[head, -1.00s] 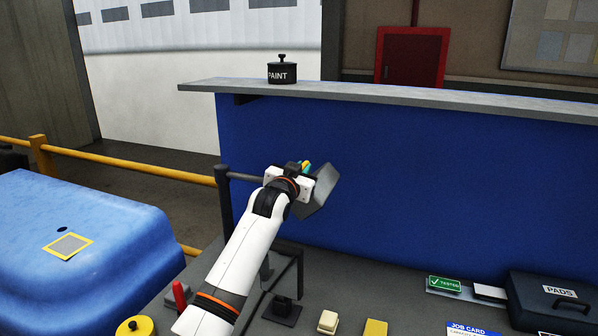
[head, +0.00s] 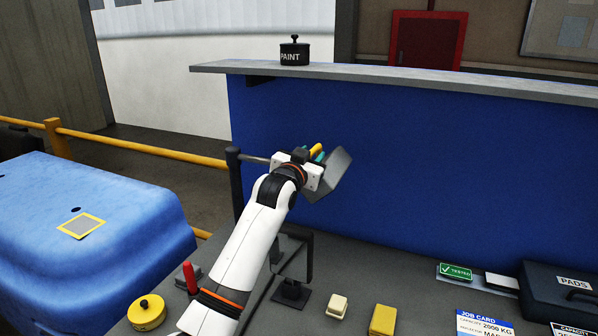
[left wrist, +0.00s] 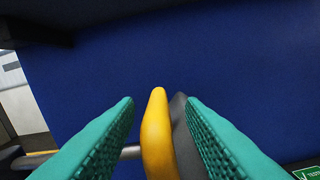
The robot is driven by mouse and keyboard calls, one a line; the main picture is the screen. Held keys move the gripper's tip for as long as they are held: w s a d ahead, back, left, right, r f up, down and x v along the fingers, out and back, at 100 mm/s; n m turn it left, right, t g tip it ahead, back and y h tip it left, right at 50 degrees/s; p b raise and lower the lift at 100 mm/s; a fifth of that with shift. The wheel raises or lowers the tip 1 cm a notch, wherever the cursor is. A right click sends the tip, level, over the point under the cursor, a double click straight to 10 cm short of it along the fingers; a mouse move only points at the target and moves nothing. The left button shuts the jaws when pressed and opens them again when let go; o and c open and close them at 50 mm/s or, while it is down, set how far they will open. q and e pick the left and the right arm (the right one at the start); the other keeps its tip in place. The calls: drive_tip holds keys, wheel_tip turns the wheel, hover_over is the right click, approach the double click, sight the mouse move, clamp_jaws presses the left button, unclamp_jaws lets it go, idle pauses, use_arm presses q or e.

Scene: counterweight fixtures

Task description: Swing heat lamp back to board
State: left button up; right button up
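I cannot tell whether the head touches the panel. My left gripper (head: 311,154) is at the lamp's near left side. In the left wrist view, its green fingers (left wrist: 160,125) stand apart on either side of the yellow handle (left wrist: 157,135). A clear gap shows between the left finger and the handle. A dark lamp part shows between handle and right finger. My right gripper is out of view.
A paint pot (head: 294,51) stands on the grey ledge (head: 400,78) above the panel. A yellow knob (head: 147,311), red lever (head: 190,278), yellow block (head: 383,319), job card (head: 484,323) and pads case (head: 560,295) are on the bench. A blue machine cover (head: 90,240) is left.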

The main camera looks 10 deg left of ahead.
use_arm(q)
drive_tip(key=b+v, duration=0.2)
drive_tip(key=v, duration=0.7)
drive_tip(key=shift+d, duration=0.1)
